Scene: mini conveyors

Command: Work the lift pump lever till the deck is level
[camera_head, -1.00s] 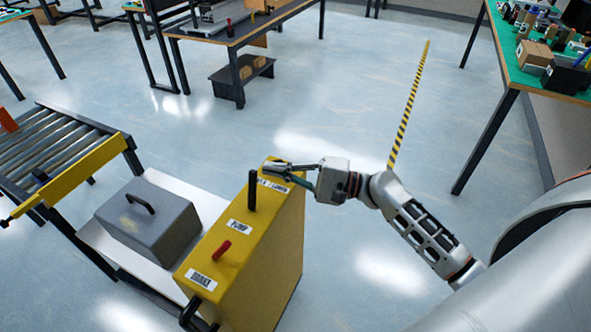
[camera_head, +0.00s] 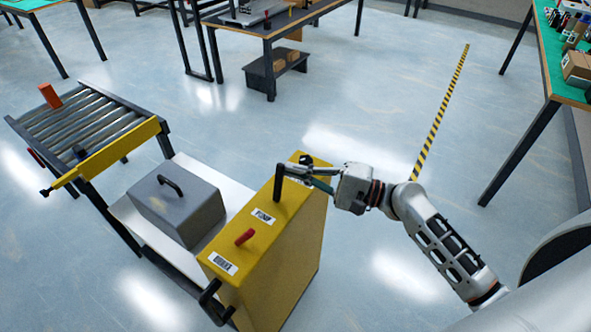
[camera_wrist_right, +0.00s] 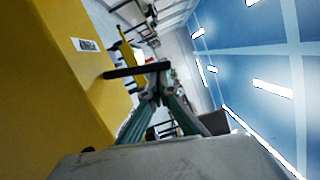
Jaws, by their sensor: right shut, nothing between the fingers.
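The yellow pump housing (camera_head: 290,235) stands at the right end of the white deck (camera_head: 150,235). The black pump lever (camera_head: 278,185) stands upright on its top, near the PUMP label (camera_head: 263,216). In the right wrist view the lever (camera_wrist_right: 122,72) crosses in front of my fingers. My right gripper (camera_head: 302,168) is shut and empty, its fingertips at the lever's upper end; the right wrist view shows the tips (camera_wrist_right: 160,75) too. I cannot tell whether they touch it. My left gripper is not in view.
A grey case (camera_head: 178,208) with a handle sits on the deck. A roller conveyor (camera_head: 85,125) with an orange block (camera_head: 50,95) stands to the left. Floor to the right is open.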

